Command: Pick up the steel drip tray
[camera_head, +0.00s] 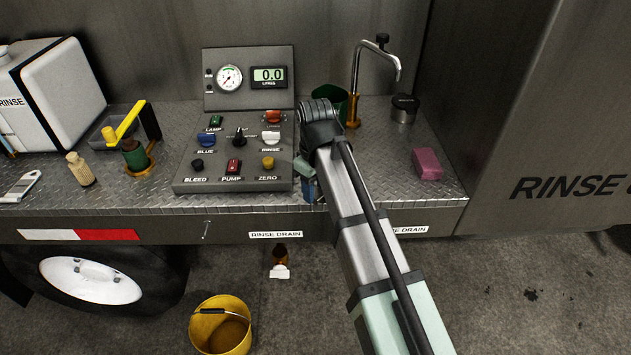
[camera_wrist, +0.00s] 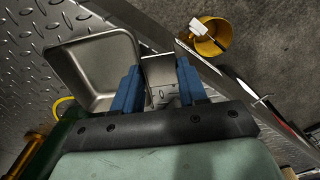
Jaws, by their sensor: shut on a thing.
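The steel drip tray (camera_wrist: 92,68) is a shallow grey metal pan with rounded corners, at the upper left of the wrist view. A flat metal tab (camera_wrist: 160,72) beside its rim sits between the two blue fingers of my gripper (camera_wrist: 158,88), which is shut on it. In the head view, only a bit of blue finger of my gripper (camera_head: 309,188) shows at the counter's front edge, right of the control panel. My arm hides the tray there. I cannot tell whether the tray touches the counter.
The control panel (camera_head: 233,170) stands just left of my gripper. A green container (camera_head: 340,101) and a tap (camera_head: 356,75) stand behind it. A pink sponge (camera_head: 427,164) and a dark-lidded jar (camera_head: 404,109) are to the right. A yellow bucket (camera_head: 222,330) stands on the floor below.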

